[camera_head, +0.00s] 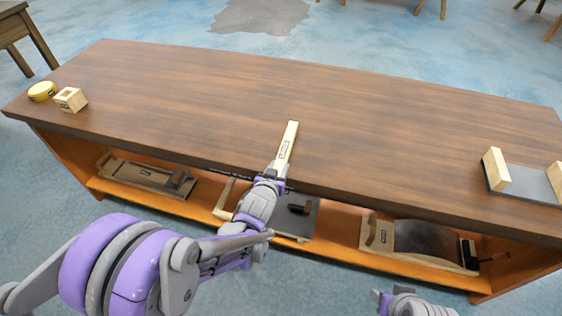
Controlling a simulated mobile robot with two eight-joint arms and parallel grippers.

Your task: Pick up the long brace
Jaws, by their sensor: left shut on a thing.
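The long brace (288,143) is a pale, narrow wooden bar with a small dark label. It shows at the middle of the table's front edge, its far end pointing away over the tabletop. My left gripper (273,176) is shut on the near end of the brace, which the fingers partly hide. I cannot tell whether the brace touches the tabletop. My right gripper (385,300) shows only in part at the bottom edge, apart from everything; its jaw opening is unclear.
The brown table (400,120) has a wide clear middle. A yellow round object (42,91) and a small wooden block (71,99) stand at its left end. A grey plate with wooden ends (530,184) lies at the right. The lower shelf (340,245) holds several wooden frames.

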